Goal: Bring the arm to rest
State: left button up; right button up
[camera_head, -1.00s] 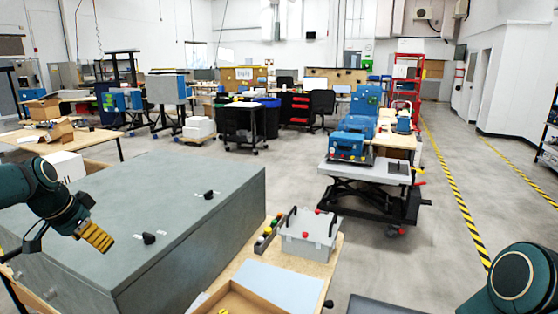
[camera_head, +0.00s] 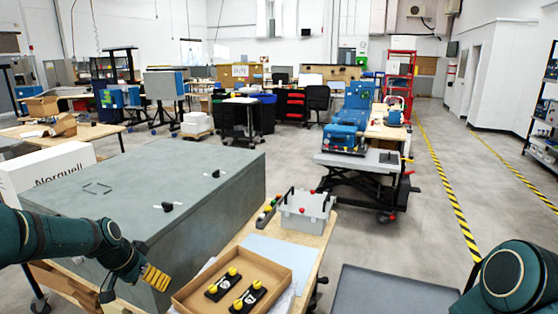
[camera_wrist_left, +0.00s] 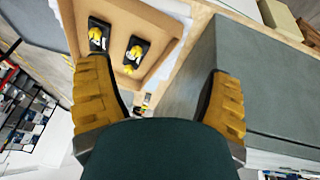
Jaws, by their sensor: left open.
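My left arm comes in from the left in the head view. Its gripper (camera_head: 155,278) is beside the front side of the large grey box, just left of the cardboard tray. In the left wrist view the two yellow fingers of this gripper (camera_wrist_left: 160,105) stand wide apart with nothing between them. My right arm (camera_head: 508,278) shows only as a rounded dark green link at the lower right; its gripper is out of the picture.
The grey box (camera_head: 150,190) fills the left. The cardboard tray (camera_head: 195,285) holds two black parts with yellow knobs (camera_head: 249,297). A light grey case (camera_head: 305,212) stands behind it on the wooden table. A lift cart (camera_head: 360,165) is farther back; floor right of it is clear.

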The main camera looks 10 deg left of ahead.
pick_arm(q)
jog(key=s+d+f+n+g+h+b, duration=0.1)
jog(key=s+d+f, duration=0.3)
jog(key=d+f, duration=0.6)
jog(key=s+d+f+n+b, duration=0.1)
jog(key=s+d+f, duration=0.4)
jog(key=d+f, duration=0.5)
jog(key=s+d+f+n, duration=0.1)
jog(key=s+d+f, duration=0.2)
jog(key=s, duration=0.3)
jog(key=s+d+f+n+g, duration=0.1)
jog(key=s+d+f, duration=0.2)
jog(key=s+d, duration=0.2)
jog(key=shift+s+f+h+b, duration=0.25)
jog(key=shift+s+h+b, duration=0.1)
jog(key=shift+b, duration=0.1)
pick_arm(e)
jog(key=f, duration=0.1)
jog(key=s+f, duration=0.1)
jog(key=f, duration=0.1)
jog(key=shift+s, duration=0.15)
pick_arm(q)
jog(key=shift+d, duration=0.1)
